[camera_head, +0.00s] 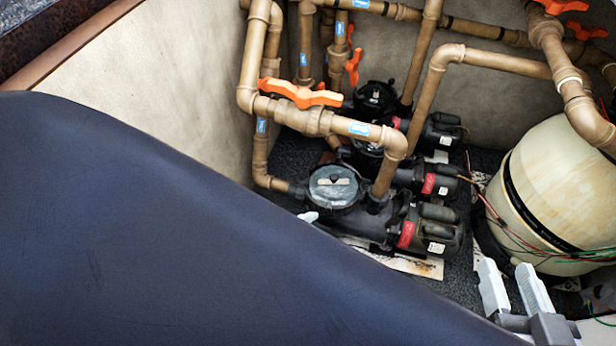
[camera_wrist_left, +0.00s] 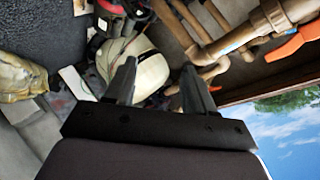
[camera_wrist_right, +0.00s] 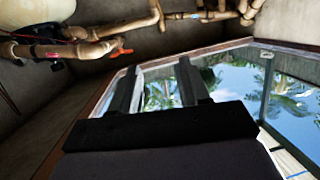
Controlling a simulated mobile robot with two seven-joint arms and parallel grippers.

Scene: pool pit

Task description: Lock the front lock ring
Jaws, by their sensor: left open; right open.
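The front pump (camera_head: 385,222) is black, with a red band on its motor. On its strainer pot sits a round grey lid, and the front lock ring (camera_head: 334,203) is the dark ring around it. I cannot tell from its look whether it is locked. My dark blue arm covers the head view's lower left.
Tan pipes with an orange-handled valve (camera_head: 300,94) pass above and behind the front pump. More pumps stand behind it. A large cream tank (camera_head: 555,190) with loose wires stands at the right. A pale pit wall (camera_head: 170,70) rises at the left.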

